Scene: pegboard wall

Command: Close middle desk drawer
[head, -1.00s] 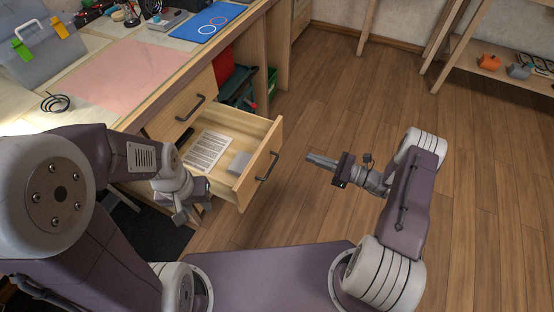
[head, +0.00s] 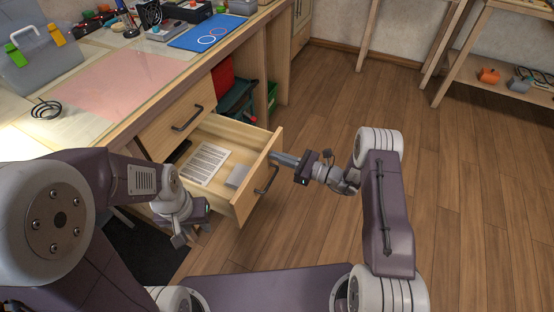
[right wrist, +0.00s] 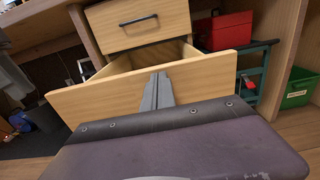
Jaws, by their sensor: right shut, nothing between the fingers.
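The middle desk drawer (head: 258,180) is pulled out from the desk, below a shut top drawer (head: 180,118). A sheet of paper (head: 204,163), a grey box (head: 238,176) and a dark item lie inside it. My right gripper (head: 274,158) is shut and empty, its tips at the outer face of the drawer front, near the handle (head: 267,180). In the right wrist view the shut fingers (right wrist: 158,82) overlap the drawer front (right wrist: 100,98); firm contact cannot be told. My left gripper (head: 178,236) is left of the open drawer; its fingers are too unclear to judge.
A red box (head: 222,74) and a green bin (head: 271,90) stand under the desk, beyond the drawers. A blue mat (head: 205,34) and a grey toolbox (head: 40,62) are on the desktop. The wooden floor right of my right arm is clear.

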